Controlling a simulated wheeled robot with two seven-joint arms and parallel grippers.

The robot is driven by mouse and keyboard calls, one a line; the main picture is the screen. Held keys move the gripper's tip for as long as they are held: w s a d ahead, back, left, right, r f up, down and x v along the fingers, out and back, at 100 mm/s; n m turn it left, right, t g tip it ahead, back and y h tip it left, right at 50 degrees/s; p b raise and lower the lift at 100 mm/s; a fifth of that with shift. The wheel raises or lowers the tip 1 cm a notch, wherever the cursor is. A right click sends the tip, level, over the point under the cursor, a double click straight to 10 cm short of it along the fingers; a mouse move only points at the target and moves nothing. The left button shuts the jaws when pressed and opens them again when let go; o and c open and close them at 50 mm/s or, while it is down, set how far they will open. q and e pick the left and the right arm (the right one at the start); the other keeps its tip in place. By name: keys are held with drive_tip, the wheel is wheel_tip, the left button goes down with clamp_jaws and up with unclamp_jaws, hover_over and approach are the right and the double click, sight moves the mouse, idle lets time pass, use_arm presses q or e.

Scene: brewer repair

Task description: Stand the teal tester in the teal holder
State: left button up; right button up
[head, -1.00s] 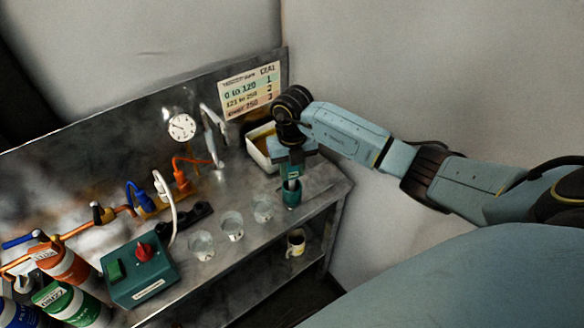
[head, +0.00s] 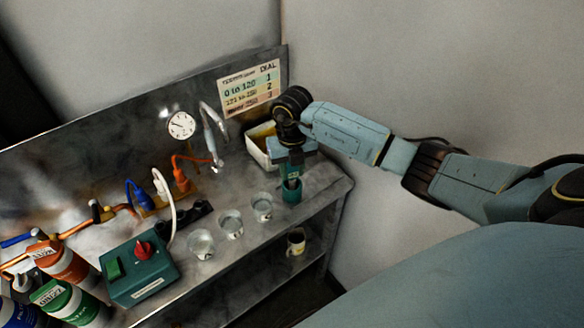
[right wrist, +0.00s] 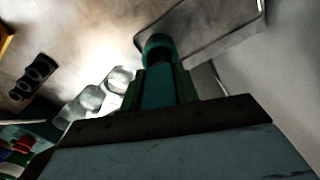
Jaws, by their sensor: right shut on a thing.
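The teal holder (head: 291,194) is a small round cup near the right end of the metal bench; its rim also shows in the right wrist view (right wrist: 157,42). My right gripper (head: 291,164) points down over it, shut on the teal tester (right wrist: 158,88). The tester is roughly upright, and its lower end meets the holder's mouth and seems to be partly inside. The gripper and the rim hide how deep it sits. My left gripper is in neither view.
A white tray (head: 253,154) stands just behind my right gripper. Several glass cups, one of them here (head: 262,207), line the front edge to the left. A teal box with a red knob (head: 143,249) is further left. The bench's right edge is close to the holder.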

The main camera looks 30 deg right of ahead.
drive_tip(key=o, duration=1.6)
drive_tip(key=shift+o, duration=0.2)
drive_tip(key=shift+r+p, duration=2.85)
drive_tip(key=shift+r, duration=0.65)
drive_tip(key=shift+s+f, duration=0.1)
